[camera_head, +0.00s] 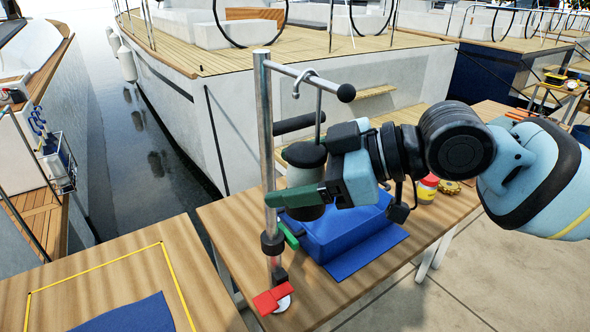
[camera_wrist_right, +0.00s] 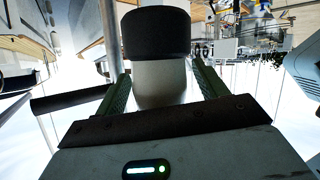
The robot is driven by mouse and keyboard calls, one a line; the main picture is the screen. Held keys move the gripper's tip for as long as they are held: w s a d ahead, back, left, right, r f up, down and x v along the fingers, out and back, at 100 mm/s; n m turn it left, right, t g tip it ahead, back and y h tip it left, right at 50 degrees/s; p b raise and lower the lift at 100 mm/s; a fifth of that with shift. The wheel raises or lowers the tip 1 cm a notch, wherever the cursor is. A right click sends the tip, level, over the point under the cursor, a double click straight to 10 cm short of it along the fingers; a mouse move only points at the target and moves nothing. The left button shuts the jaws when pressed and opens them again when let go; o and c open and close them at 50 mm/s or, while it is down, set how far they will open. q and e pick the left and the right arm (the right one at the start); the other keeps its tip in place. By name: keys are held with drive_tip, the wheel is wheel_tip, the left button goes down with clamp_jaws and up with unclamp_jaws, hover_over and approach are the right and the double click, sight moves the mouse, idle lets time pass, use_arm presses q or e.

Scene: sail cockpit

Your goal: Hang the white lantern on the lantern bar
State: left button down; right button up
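The white lantern (camera_head: 299,177), with a dark top and dark base, is upright under the lantern bar (camera_head: 329,85) in the head view. Its hook (camera_head: 305,72) passes over the bar; I cannot tell how firmly it rests there. My right gripper (camera_head: 294,196) reaches in from the right, around the lantern's body. In the right wrist view the pale lantern body (camera_wrist_right: 160,82) stands between the two green fingers (camera_wrist_right: 163,88), with narrow gaps beside it, so the gripper looks slightly open. The far finger is hidden in the head view. My left gripper is not in view.
The bar's metal post (camera_head: 265,150) stands at the left edge of a wooden table (camera_head: 345,305), with a red clamp (camera_head: 272,299) at its foot. A blue box (camera_head: 345,232) sits just behind and below the gripper. A red-and-yellow jar (camera_head: 427,188) stands farther right.

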sight(324, 167)
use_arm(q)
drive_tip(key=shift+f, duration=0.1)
use_arm(e)
drive_tip(key=shift+d, duration=0.1)
drive_tip(key=shift+d+r, duration=0.1)
drive_tip(key=shift+d, duration=0.15)
drive_tip(key=b+v, duration=0.1)
drive_tip(key=v, duration=0.6)
drive_tip(key=shift+s, duration=0.1)
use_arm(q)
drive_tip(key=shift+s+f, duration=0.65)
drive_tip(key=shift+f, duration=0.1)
use_arm(e)
drive_tip(key=shift+r, duration=0.1)
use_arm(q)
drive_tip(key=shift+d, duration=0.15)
